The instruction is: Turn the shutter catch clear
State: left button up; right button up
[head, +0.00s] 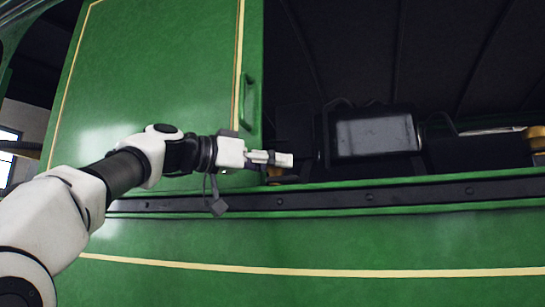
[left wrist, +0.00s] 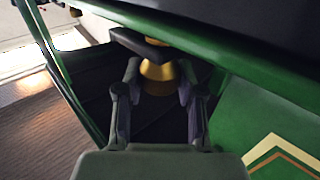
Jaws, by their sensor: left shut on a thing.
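The green shutter (head: 150,90) with cream lining and a green handle (head: 246,98) fills the upper left of the head view. My left gripper (head: 284,160) is at the shutter's lower right corner, above the dark rail. In the left wrist view its fingers (left wrist: 158,82) are closed around the brass body of the shutter catch (left wrist: 158,76). The catch's dark top piece (left wrist: 140,43) lies above the fingers, pointing up and left in that view. In the head view the gripper mostly hides the catch; a bit of brass shows below it. My right gripper is not in view.
A dark riveted rail (head: 350,196) runs along the green tram side (head: 330,245). Right of the shutter is an open window space with a dark box-like lamp (head: 376,136). Another brass fitting (head: 537,137) sits at the far right edge.

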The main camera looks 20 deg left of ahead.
pick_arm(q)
jog(key=shift+w+d+f+g+h, duration=0.1)
jog(key=shift+f+g+h, duration=0.05)
jog(key=shift+g+h, duration=0.2)
jog(key=o, duration=0.8)
jog(key=shift+o, duration=0.4)
jog(key=shift+w+d, duration=0.15)
jog(key=shift+d, duration=0.05)
jog(key=shift+a, duration=0.1)
